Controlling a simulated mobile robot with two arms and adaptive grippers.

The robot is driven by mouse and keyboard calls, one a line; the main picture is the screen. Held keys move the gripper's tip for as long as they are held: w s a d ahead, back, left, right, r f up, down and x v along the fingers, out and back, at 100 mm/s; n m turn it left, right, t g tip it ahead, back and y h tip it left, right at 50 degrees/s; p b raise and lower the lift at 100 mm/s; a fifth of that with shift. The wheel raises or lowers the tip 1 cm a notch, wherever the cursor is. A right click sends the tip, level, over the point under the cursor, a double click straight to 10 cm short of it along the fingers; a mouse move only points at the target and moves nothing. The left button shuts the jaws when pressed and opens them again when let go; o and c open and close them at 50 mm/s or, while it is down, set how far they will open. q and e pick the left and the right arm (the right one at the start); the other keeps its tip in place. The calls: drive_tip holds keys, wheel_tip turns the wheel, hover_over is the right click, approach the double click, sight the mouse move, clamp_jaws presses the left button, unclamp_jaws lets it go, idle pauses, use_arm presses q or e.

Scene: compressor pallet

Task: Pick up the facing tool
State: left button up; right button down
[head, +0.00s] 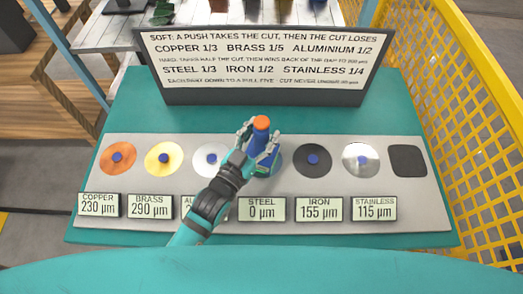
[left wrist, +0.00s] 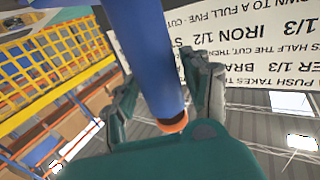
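The facing tool (head: 262,123) is an upright blue cylinder with an orange top, standing over the steel place in the row of discs. In the left wrist view its blue shaft (left wrist: 150,55) runs between my fingers, with the orange end (left wrist: 173,125) near the palm. My left gripper (head: 262,143) has its fingers on both sides of the shaft and appears shut on it; in the left wrist view the fingers (left wrist: 165,95) lie close against its sides. The steel disc under the tool is mostly hidden. My right gripper is not in view.
On the grey plate (head: 290,184) are the copper (head: 108,164), brass (head: 154,164), iron (head: 322,172) and stainless discs (head: 371,170) and a black square pad (head: 407,161). The steel display (head: 262,209) reads 0 µm. A sign (head: 260,75) stands behind; yellow mesh fencing (head: 465,90) is right.

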use_arm(q)
clamp_jaws()
drive_tip(key=shift+w+r, duration=0.1)
drive_tip(key=shift+r, duration=0.15)
